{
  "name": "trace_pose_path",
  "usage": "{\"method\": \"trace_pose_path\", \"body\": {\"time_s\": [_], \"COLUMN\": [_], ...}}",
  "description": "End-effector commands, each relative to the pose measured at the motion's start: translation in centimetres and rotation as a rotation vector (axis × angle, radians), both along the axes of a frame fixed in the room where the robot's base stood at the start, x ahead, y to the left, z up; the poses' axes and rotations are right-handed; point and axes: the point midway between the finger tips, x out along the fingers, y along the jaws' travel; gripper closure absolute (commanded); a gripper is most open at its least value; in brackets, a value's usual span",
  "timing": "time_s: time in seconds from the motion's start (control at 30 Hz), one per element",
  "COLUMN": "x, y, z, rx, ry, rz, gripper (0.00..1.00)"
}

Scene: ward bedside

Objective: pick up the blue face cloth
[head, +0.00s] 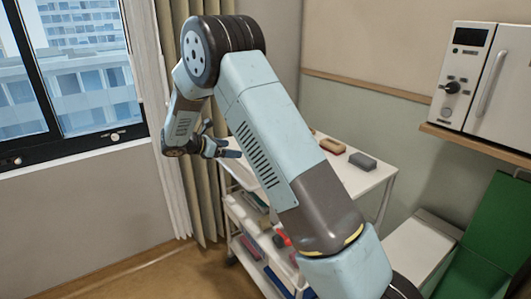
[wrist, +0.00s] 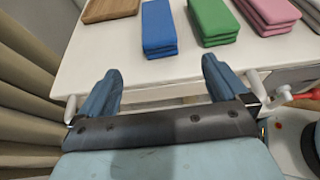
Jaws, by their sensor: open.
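The blue face cloth (wrist: 159,28) is a folded stack lying on the white trolley top (wrist: 125,65), near the top middle of the wrist view. My gripper (wrist: 161,67) is open and empty, its two blue fingers spread at the trolley's near edge. The cloth is beyond the fingertips, roughly in line with the gap between them, and not touched. In the head view my gripper (head: 222,150) is at the trolley's left side, and my arm hides much of the top, so I cannot make out the blue cloth there.
A green folded cloth (wrist: 212,22) and a pink one (wrist: 268,16) lie right of the blue cloth, and a wooden board (wrist: 110,10) lies left. A brown block (head: 332,146) and a grey block (head: 363,161) are on the trolley. A curtain (wrist: 30,75) hangs close at left.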

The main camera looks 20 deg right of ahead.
Motion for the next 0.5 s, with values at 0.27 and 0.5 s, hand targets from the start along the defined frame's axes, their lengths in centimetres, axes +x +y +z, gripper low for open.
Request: {"method": "trace_pose_path", "body": {"time_s": [0.27, 0.5], "x": [1.1, 2.3], "y": [-1.9, -5.5], "z": [-1.4, -3.0], "rx": [-0.018, -0.016], "ry": [0.009, 0.009], "rz": [0.012, 0.01], "gripper": [0.0, 0.0]}}
